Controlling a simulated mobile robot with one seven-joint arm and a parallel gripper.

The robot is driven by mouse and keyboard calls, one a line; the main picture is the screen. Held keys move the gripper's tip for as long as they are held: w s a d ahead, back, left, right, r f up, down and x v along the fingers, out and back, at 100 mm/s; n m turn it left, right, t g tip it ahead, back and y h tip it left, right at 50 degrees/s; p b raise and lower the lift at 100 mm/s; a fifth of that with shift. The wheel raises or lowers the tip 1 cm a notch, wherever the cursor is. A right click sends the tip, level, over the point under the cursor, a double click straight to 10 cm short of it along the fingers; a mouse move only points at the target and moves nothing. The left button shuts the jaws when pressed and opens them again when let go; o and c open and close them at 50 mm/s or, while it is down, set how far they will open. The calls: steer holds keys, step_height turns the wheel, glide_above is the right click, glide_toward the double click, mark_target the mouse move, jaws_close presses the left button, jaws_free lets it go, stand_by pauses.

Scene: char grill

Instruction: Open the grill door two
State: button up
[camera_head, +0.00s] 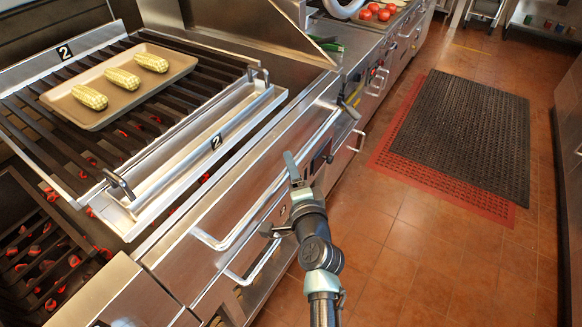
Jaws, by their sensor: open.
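A plate marked "2" (216,142) runs along the front of the grill, with a small dark handle at its near end (118,185) and another at its far end (258,78). A second "2" label (65,52) is on the rear rail. Below the plate, the steel front panel carries a long bar handle (232,236). My gripper (282,199) is open, its fingers spread and facing the front panel beside this bar. The gripper partly covers the bar, and I cannot tell whether they touch. No panel visibly stands ajar.
A tan tray (110,112) with three corn cobs rests on the grate above glowing coals. A lower bar handle (262,262) is under the long one. More counters with tomatoes (375,11) continue beyond.

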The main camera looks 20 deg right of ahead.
steer(key=shift+w+d, duration=0.1)
steer(key=shift+w, duration=0.35)
jaws_close()
steer(key=shift+f, duration=0.1)
stand_by(1.1)
